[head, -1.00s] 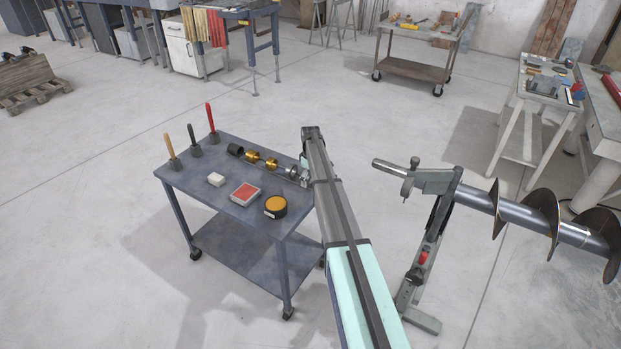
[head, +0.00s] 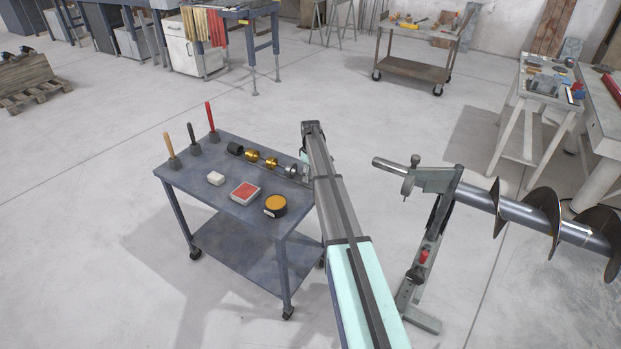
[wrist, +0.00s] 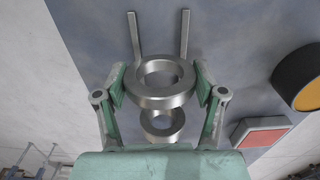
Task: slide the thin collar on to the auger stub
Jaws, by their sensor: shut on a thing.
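A steel collar (wrist: 160,101) sits between my gripper's fingertips (wrist: 161,82) in the wrist view, with a green-padded finger at each side. My gripper is shut on it. A second, smaller-looking steel ring (wrist: 163,136) shows behind it, lower in the picture. Two thin rods (wrist: 184,35) stick out beyond the held collar. In the head view my arm hides most of the gripper and the held collar, at the right edge of the blue trolley (head: 230,207). The auger stub (head: 388,167) is a bare shaft end pointing left, resting in a grey stand (head: 436,180), with no collar visible on it.
A row on the trolley has a black ring (head: 235,149), brass pieces (head: 253,156) and a steel ring (head: 291,171). Floor between trolley and stand is clear.

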